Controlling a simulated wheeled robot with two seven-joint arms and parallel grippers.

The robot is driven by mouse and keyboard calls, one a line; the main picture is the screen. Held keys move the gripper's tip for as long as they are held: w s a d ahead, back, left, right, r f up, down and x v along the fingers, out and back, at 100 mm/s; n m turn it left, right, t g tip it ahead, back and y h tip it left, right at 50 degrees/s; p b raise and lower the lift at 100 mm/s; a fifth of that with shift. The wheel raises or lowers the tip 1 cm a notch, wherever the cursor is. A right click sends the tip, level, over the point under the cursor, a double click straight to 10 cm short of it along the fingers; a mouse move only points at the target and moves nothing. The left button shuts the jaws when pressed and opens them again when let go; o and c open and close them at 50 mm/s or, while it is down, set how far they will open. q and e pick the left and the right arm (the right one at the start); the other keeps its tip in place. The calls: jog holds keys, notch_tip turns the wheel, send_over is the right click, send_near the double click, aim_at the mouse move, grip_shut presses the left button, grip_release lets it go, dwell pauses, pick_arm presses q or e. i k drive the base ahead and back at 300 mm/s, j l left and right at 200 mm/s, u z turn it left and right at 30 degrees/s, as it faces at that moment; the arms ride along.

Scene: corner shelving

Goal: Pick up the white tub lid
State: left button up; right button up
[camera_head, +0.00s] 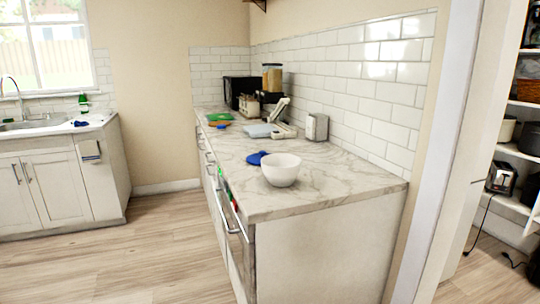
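I cannot clearly make out a white tub lid in the head view. A white bowl (281,169) sits upright on the marble counter (330,185). A small blue item (256,158) lies just behind it to the left. A pale bluish flat item (259,130) lies further back on the counter; I cannot tell what it is. Neither of my grippers is in view.
A pantry with white shelves (520,152) opens at the right, holding a toaster (501,177), a dark pot (529,138) and a basket (528,89). A sink cabinet (50,185) stands at the left. The wood floor (150,245) between is clear.

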aim_at(254, 159)
jog(key=i+j+z, duration=0.25)
jog(key=i+j, duration=0.2)
jog(key=j, duration=0.2)
jog(key=i+j+z, duration=0.15)
jog(key=j, duration=0.2)
jog(key=i+j+z, duration=0.1)
jog(key=i+j, duration=0.15)
jog(key=j, duration=0.15)
jog(key=i+j+z, duration=0.15)
jog(key=j, duration=0.25)
